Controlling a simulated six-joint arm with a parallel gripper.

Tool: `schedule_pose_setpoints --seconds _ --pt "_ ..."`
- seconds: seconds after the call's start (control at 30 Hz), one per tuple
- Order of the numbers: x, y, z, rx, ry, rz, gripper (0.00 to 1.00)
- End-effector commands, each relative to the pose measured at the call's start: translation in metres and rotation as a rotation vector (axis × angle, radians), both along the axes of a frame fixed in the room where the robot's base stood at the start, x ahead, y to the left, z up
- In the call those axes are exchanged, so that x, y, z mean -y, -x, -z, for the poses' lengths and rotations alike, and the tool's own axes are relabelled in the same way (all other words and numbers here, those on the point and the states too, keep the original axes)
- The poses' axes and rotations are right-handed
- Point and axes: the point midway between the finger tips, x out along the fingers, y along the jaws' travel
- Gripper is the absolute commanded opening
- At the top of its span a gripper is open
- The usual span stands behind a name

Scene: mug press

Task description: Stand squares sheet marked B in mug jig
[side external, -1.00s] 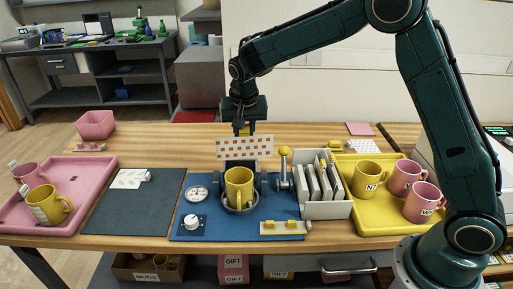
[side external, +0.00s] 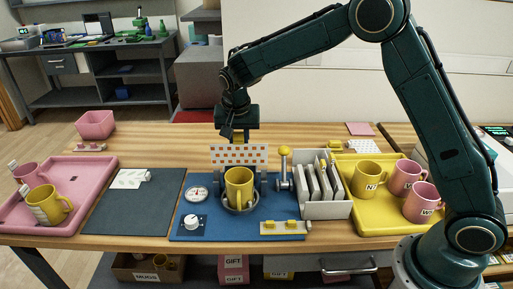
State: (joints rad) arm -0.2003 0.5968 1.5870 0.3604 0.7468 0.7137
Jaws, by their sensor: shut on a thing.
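The squares sheet (side external: 239,154), white with rows of orange squares, stands upright just behind and above the mug jig. My gripper (side external: 238,139) is above it, shut on its top edge. A yellow mug (side external: 239,184) sits in the mug jig (side external: 241,209) on the blue mat. The sheet's lower edge is close behind the mug's rim; I cannot tell whether it touches the jig. No letter B is readable on the sheet.
A yellow-knobbed lever (side external: 284,165) stands right of the jig, beside a white rack (side external: 326,208) of upright plates. A dial gauge (side external: 196,193) and white knob (side external: 192,221) are at left. A yellow tray (side external: 385,224) and pink tray (side external: 85,188) hold mugs. The dark mat (side external: 122,220) has bare room.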

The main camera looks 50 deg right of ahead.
Motion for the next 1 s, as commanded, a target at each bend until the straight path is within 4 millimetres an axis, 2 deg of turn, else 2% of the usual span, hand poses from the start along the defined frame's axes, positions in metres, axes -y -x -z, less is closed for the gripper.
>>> schedule_pose_setpoints --seconds 1.0 --pt "0.000 0.000 0.055 0.000 0.000 0.000 0.14"
